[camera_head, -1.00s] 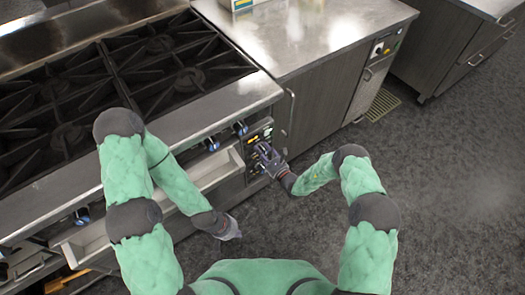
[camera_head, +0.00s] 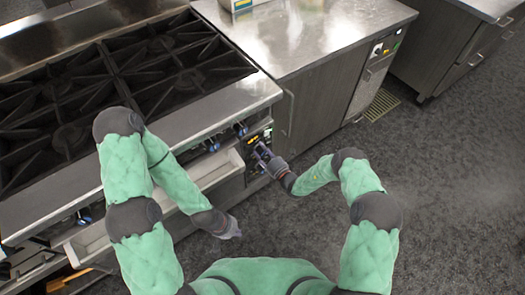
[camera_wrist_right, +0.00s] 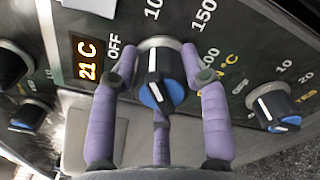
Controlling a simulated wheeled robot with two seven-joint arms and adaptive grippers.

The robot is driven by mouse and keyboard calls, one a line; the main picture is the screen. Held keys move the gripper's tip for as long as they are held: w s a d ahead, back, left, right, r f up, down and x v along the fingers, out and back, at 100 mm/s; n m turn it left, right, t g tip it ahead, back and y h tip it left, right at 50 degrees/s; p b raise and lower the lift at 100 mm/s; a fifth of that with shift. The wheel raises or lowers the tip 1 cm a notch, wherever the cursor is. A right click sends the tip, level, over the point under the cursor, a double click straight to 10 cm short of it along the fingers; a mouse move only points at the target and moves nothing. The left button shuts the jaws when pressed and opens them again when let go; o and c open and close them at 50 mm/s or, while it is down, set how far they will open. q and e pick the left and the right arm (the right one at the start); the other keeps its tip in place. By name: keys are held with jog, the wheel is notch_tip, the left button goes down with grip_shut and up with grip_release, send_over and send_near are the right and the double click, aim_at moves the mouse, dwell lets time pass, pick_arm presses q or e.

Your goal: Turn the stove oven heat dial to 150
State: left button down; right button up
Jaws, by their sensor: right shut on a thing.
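The oven heat dial (camera_wrist_right: 166,92) is black and blue with a white pointer line, and sits amid printed OFF, 100-range, 150 and 200-range marks in the right wrist view. Its pointer is roughly toward the top of the picture, between OFF and 150; the exact value is unclear. A display (camera_wrist_right: 87,60) beside it reads 21 C. My right gripper (camera_wrist_right: 160,72) has its purple fingers around the dial, shut on it. In the head view, my right gripper (camera_head: 264,154) is at the control panel (camera_head: 255,142). My left gripper (camera_head: 232,229) hangs low, away from the stove; its fingers are unclear.
Another knob (camera_wrist_right: 272,106) is right of the dial, and more knobs (camera_wrist_right: 27,117) are at left. A pale drawer-like ledge (camera_head: 215,172) juts from the stove front beside the panel. A steel counter (camera_head: 300,35) adjoins the stove. The floor (camera_head: 440,190) at right is clear.

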jog(key=m, duration=0.3)
jog(key=w+m, duration=0.1)
jog(key=m, duration=0.1)
jog(key=shift+d+r+m, duration=0.3)
jog(key=shift+d+r, duration=0.05)
jog(key=m, duration=0.5)
jog(key=shift+f+m, duration=0.15)
jog(key=shift+m, duration=0.15)
jog(key=shift+d, duration=0.1)
jog(key=o, duration=1.1)
jog(key=shift+f, duration=0.1)
jog(key=shift+s+f, duration=0.1)
jog(key=shift+s, duration=0.1)
